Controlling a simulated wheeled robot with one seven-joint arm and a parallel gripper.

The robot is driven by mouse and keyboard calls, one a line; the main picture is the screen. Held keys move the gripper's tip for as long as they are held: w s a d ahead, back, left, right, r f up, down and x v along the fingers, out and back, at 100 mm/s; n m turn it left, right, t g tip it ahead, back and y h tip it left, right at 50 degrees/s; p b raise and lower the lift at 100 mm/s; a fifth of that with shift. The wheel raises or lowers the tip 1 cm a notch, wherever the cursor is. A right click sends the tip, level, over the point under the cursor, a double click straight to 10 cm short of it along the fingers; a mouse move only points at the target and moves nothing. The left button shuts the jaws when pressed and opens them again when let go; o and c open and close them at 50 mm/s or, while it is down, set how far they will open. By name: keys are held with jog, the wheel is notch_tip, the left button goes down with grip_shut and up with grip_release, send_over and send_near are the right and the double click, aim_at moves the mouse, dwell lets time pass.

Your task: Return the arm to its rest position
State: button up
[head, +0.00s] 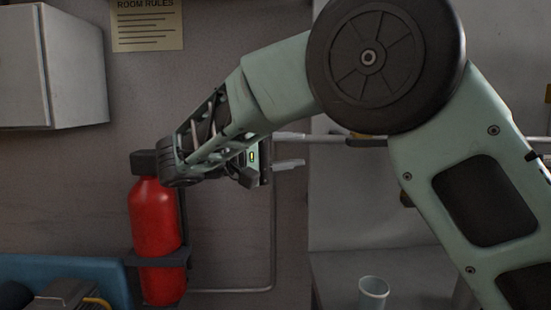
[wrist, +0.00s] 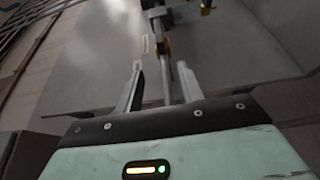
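My arm is pale green with a large dark round joint, and it crosses the upper right of the head view, bent at that joint. My gripper (head: 298,150) hangs in the air near the middle of the head view, with its two grey fingers pointing right. The fingers stand apart with nothing between them. In the wrist view my gripper (wrist: 160,84) also shows both fingers apart and empty. A grey pipe with yellow parts shows beyond them. No shoe last can be made out in either view.
A red cylinder (head: 155,225) in a dark bracket is on the wall, below and left of my gripper. A pale cabinet (head: 60,75) hangs at upper left. A cup (head: 373,291) stands on a grey surface (head: 420,280) at lower right. A blue container (head: 75,268) is at lower left.

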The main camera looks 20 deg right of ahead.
jog(key=s+f+n+g+y+p, duration=0.1)
jog(key=s+f+n+y+p, duration=0.2)
jog(key=s+f+n+y, duration=0.6)
jog(key=s+a+f+m+y, duration=0.1)
jog(key=s+a+f+y, duration=0.1)
jog(key=s, duration=0.4)
jog(key=s+a+f+m+y+p, duration=0.1)
jog(key=s+a+f+y, duration=0.1)
jog(key=s+f+y, duration=0.2)
jog(key=s+a+f+g+y, duration=0.1)
jog(key=s+a+f+y, duration=0.1)
jog(key=s, duration=0.8)
notch_tip(320, 180, down, 2)
jog(key=shift+a+f+m+y+p, duration=0.3)
jog(key=shift+m+y+p, duration=0.1)
jog(key=shift+y, duration=0.5)
jog(key=shift+s, duration=0.1)
